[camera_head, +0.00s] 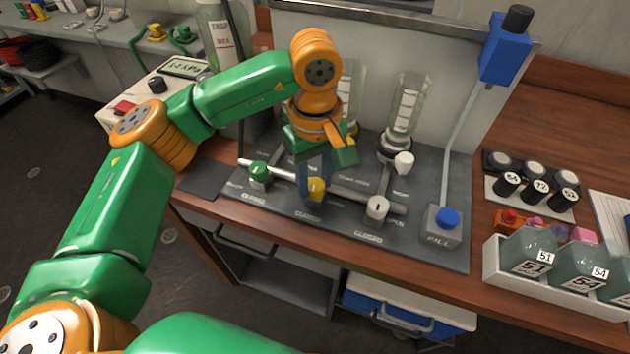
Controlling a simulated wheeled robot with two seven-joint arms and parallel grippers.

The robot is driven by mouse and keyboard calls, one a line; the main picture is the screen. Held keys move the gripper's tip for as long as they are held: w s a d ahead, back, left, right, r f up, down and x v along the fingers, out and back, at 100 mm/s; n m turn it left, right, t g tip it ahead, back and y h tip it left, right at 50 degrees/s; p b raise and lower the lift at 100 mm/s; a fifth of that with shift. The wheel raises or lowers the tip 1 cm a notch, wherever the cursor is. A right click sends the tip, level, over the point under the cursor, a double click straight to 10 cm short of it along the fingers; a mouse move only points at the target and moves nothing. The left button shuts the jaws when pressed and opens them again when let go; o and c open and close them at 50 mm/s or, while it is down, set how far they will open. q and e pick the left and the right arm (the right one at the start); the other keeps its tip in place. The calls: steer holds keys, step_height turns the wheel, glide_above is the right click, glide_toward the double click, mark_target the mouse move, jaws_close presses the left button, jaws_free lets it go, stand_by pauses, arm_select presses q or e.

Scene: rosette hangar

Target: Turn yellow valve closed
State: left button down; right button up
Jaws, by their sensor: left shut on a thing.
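The yellow valve (316,188) is a small round knob on the pipe of the dark grey panel (290,212), between a green valve (259,172) on its left and a white valve (377,207) on its right. My left gripper (315,178) points down over the yellow valve, with its fingers shut on it. The fingers and the wrist hide part of the knob, so I cannot tell how its pointer is turned. My right gripper is not in view.
Clear flow tubes (405,105), another white knob (404,161) and a blue FILL button (447,217) stand close by. A pressure meter (150,90) is at the left. Labelled bottles (527,250) sit in a white tray (560,298) on the wooden bench at the right.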

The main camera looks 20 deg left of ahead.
mark_target(315, 184)
arm_select(q)
steer(key=shift+m, duration=0.7)
steer(key=shift+c, duration=2.2)
jaws_free()
steer(key=shift+r, duration=0.1)
step_height(315, 184, up, 7)
